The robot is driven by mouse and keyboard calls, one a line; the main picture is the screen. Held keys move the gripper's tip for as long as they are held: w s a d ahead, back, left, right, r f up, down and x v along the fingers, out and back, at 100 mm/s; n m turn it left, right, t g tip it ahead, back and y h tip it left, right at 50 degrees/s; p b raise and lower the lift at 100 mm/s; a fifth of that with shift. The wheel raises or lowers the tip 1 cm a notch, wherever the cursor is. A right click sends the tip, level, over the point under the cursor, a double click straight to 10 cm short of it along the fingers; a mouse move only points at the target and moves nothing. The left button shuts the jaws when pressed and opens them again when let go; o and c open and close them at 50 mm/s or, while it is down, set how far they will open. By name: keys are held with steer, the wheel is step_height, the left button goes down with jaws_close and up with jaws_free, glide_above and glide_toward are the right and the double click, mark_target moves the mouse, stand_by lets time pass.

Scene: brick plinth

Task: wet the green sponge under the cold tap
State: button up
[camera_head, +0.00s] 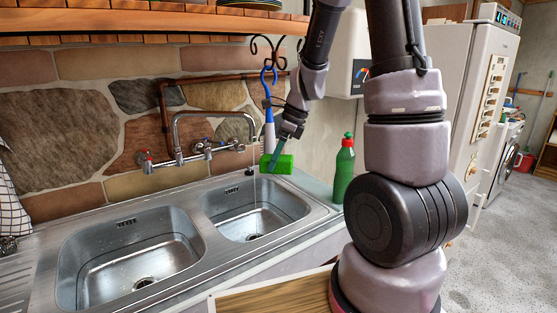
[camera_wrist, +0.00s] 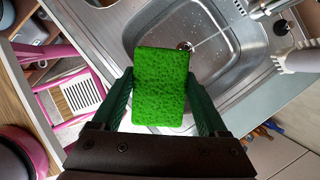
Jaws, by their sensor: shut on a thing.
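The green sponge (camera_head: 277,163) is held in my gripper (camera_head: 280,150), which is shut on it. In the wrist view the sponge (camera_wrist: 160,85) sits between the two dark green fingers (camera_wrist: 165,103). The chrome tap (camera_head: 213,116) arches over the right sink basin (camera_head: 285,200). A thin stream of water (camera_head: 254,195) falls from its spout into that basin. The sponge is just right of the stream in the head view; I cannot see them touching. The tap's left handle (camera_head: 145,160) has a red mark. Its right handle (camera_head: 237,145) appears to have a blue mark.
A green bottle with a red cap (camera_head: 344,172) stands right of the sponge. A blue-and-white brush (camera_head: 268,115) hangs close behind my gripper. The left basin (camera_head: 130,255) is empty. A wooden shelf (camera_head: 140,22) runs above, and a white fridge (camera_head: 470,105) stands at the right.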

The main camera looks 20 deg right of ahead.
mark_target(279, 160)
steer(key=w+a+f, duration=0.1)
steer(key=w+f, duration=0.1)
steer(key=w, duration=0.8)
steer(key=shift+w, duration=0.2)
steer(key=shift+a, duration=0.1)
stand_by(0.4)
steer(key=shift+s+d, duration=0.25)
steer(key=shift+s, duration=1.75)
steer(key=shift+s+d, duration=0.2)
steer(key=shift+s, duration=1.8)
steer(key=shift+s+d+r, duration=0.15)
steer(key=shift+s+r, duration=0.85)
steer(key=shift+s, duration=0.25)
steer(key=shift+s+d+r, duration=0.15)
steer(key=shift+s+r, duration=0.85)
steer(key=shift+s, duration=0.25)
